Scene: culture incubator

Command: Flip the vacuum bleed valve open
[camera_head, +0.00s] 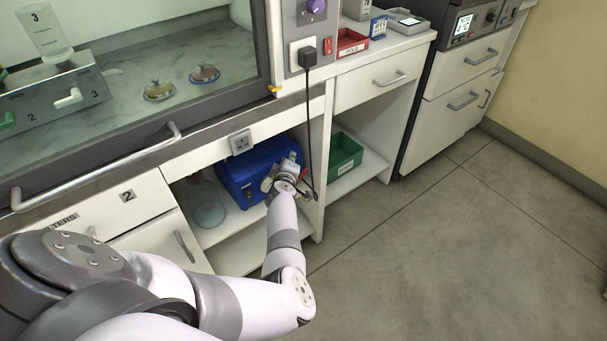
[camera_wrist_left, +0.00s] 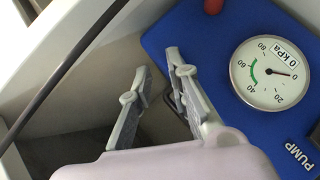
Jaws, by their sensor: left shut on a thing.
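The blue pump box (camera_head: 240,176) stands on the shelf under the bench. In the left wrist view its blue face (camera_wrist_left: 175,32) carries a round gauge (camera_wrist_left: 270,73) reading about 0 kPa, and the word PUMP. A red part (camera_wrist_left: 213,5) is cut off at the top edge. My left gripper (camera_head: 272,180) is at the pump's front. In the wrist view its fingers (camera_wrist_left: 157,66) lie over the face's edge, beside a small dark part (camera_wrist_left: 174,102) mostly hidden by one finger. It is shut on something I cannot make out. I cannot identify the bleed valve. My right gripper is out of view.
A black cable (camera_head: 307,120) hangs from a plug down beside my left gripper and crosses the wrist view (camera_wrist_left: 62,68). A green bin (camera_head: 343,155) sits on the shelf to the right, past a cabinet panel. The floor at right is clear.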

